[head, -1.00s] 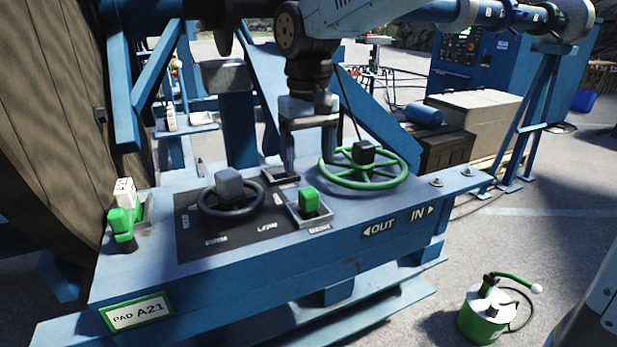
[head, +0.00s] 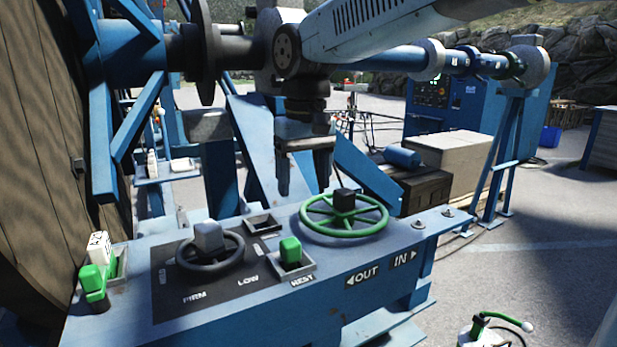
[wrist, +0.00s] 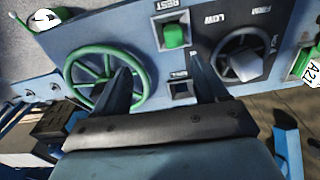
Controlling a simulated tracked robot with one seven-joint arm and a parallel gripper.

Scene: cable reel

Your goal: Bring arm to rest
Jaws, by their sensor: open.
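My gripper (head: 305,186) hangs from my arm above the back edge of the blue control panel (head: 330,262) in the head view. Its two fingers point down, spread apart, with nothing between them. The wrist view also shows my gripper (wrist: 160,88) open over the panel, with the green handwheel (wrist: 104,75) by one finger and the dark knob wheel (wrist: 243,60) beyond the other. In the head view the green handwheel (head: 345,226) is just right of the fingers. The green switch (head: 290,250) stands in its square frame near the REST label.
A dark wheel (head: 210,258) and a green lever with a white tag (head: 95,280) sit on the panel's left. A large wooden reel (head: 45,150) stands at far left. Crates (head: 455,160) and a blue cabinet (head: 465,105) are behind.

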